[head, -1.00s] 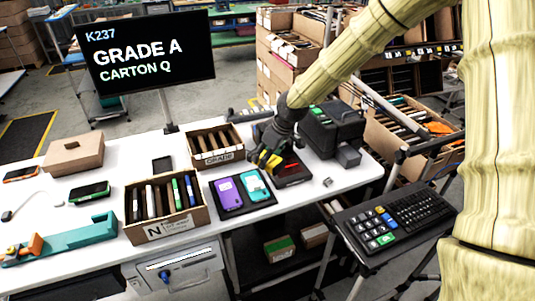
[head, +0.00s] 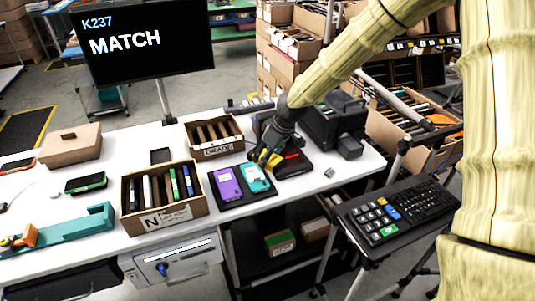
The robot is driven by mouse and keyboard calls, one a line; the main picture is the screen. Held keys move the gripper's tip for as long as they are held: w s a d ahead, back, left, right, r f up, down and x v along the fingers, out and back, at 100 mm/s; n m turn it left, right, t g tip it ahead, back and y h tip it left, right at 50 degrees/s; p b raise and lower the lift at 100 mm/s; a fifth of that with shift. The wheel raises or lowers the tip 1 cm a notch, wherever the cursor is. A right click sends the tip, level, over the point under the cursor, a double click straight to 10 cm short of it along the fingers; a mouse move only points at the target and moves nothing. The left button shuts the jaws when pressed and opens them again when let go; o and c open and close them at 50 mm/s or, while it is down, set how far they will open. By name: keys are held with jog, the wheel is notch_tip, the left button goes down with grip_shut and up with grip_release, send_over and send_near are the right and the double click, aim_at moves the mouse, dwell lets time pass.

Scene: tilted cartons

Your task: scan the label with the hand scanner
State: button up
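My gripper (head: 268,160), dark with yellow fingertips, points down at the far edge of the teal phone (head: 257,179). Whether it touches the phone, and whether its fingers are open or shut, I cannot tell. The teal phone lies beside a purple phone (head: 228,184) on a black tray (head: 247,203). A dark flat device with a red strip (head: 293,163) lies just right of my gripper, partly hidden by it. I cannot pick out a hand scanner for certain. Written labels show on the front carton (head: 170,217) and the rear carton (head: 217,149). The monitor (head: 145,45) reads "K237 MATCH".
A black boxy machine (head: 335,122) stands right of my gripper. A keyboard (head: 395,212) sits on a stand at the front right. A closed brown box (head: 70,148), a green-screened phone (head: 86,183) and a teal tool (head: 75,232) lie on the left. White table shows between them.

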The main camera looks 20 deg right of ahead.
jog(key=shift+r+p, duration=1.8)
jog(key=shift+r, duration=0.65)
jog(key=shift+a+f, duration=0.1)
jog(key=shift+f, duration=0.05)
